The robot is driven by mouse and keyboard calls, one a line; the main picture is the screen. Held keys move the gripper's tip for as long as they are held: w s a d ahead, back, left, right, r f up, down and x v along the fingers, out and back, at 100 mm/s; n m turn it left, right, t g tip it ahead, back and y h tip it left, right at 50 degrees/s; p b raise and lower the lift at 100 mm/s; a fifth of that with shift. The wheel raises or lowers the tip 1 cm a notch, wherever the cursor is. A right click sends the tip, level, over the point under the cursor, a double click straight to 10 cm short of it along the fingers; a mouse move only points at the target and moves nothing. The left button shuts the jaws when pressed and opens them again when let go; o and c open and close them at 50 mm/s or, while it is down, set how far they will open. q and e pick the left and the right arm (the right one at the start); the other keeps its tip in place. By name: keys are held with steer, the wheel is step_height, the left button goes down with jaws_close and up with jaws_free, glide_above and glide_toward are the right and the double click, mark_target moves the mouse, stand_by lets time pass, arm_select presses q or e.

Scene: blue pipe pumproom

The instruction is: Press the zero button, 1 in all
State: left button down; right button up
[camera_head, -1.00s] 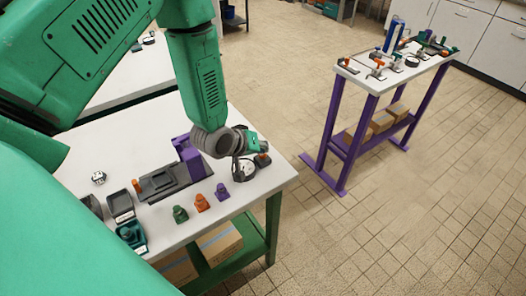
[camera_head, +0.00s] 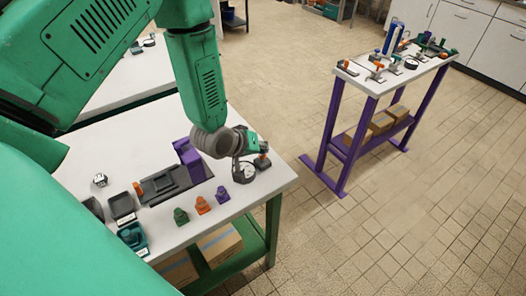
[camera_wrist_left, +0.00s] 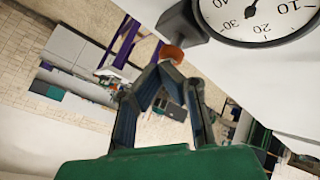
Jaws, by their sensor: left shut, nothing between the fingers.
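A round white dial gauge (camera_head: 244,173) stands near the right edge of the white table. Its numbered face fills the upper right of the left wrist view (camera_wrist_left: 265,16). Beside it is a dark part with an orange button-like end (camera_wrist_left: 173,53); I see no "zero" label. My left gripper (camera_wrist_left: 166,68) has its fingertips together and empty, right at the orange end. I cannot tell whether they touch or press it. In the head view the gripper (camera_head: 256,146) is above the gauge, partly hidden by its own wrist. My right gripper is out of view.
A purple fixture (camera_head: 189,160) and green, orange (camera_head: 203,205) and purple (camera_head: 222,194) small pieces stand left of the gauge. Dark trays (camera_head: 122,206) are farther left. A purple-legged stand (camera_head: 337,140) is across open floor to the right.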

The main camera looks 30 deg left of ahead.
arm_select(q)
steer(key=shift+r+p, duration=0.35)
steer(key=shift+r, duration=0.25)
steer(key=shift+r, duration=0.1)
step_height(320, 180, up, 5)
steer(key=p, duration=0.4)
stand_by(0.6)
